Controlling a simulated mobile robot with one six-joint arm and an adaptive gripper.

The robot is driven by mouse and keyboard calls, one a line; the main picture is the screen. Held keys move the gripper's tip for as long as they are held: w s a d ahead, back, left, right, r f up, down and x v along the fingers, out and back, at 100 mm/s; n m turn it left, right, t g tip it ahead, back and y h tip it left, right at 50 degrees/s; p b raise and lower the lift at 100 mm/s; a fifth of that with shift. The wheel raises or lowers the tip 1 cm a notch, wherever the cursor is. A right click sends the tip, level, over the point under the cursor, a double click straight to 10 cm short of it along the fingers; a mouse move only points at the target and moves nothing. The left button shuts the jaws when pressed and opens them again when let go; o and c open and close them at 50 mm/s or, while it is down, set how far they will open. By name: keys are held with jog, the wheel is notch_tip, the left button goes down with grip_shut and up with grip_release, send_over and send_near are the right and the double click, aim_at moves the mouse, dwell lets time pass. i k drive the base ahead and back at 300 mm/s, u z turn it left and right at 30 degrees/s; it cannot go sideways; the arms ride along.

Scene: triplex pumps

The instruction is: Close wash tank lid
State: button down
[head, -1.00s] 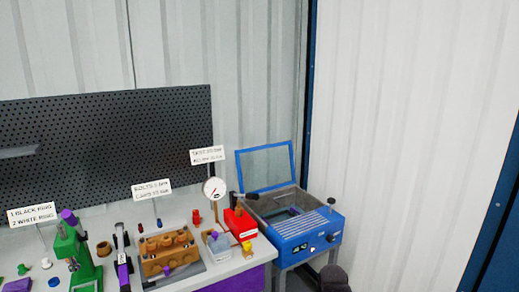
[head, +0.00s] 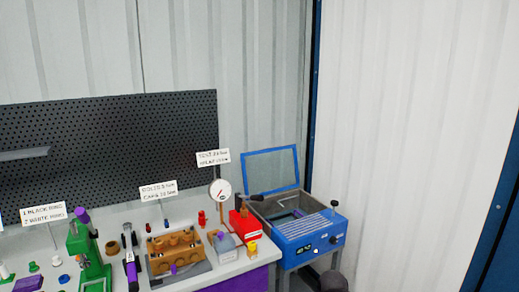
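The blue wash tank (head: 312,241) stands at the right end of the workbench, with a small display and a black knob on top at its front right. Its lid (head: 270,170), a blue frame around a see-through pane, stands open and nearly upright at the tank's back edge. The grey basin is uncovered, and some small parts lie inside, too small to make out. My gripper's fingers do not show. A dark rounded shape at the bottom edge, below the tank, may be part of my arm.
Left of the tank, the bench holds a red box (head: 244,224) with a dark handle, a dial gauge (head: 220,190), a brown pump block (head: 174,251) and a green press (head: 90,253). A perforated board (head: 110,145) stands behind. The floor right of the tank looks clear up to the white wall.

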aim_at(242, 155)
jog(key=u, duration=0.2)
jog(key=i, duration=0.9)
jog(key=u, duration=0.05)
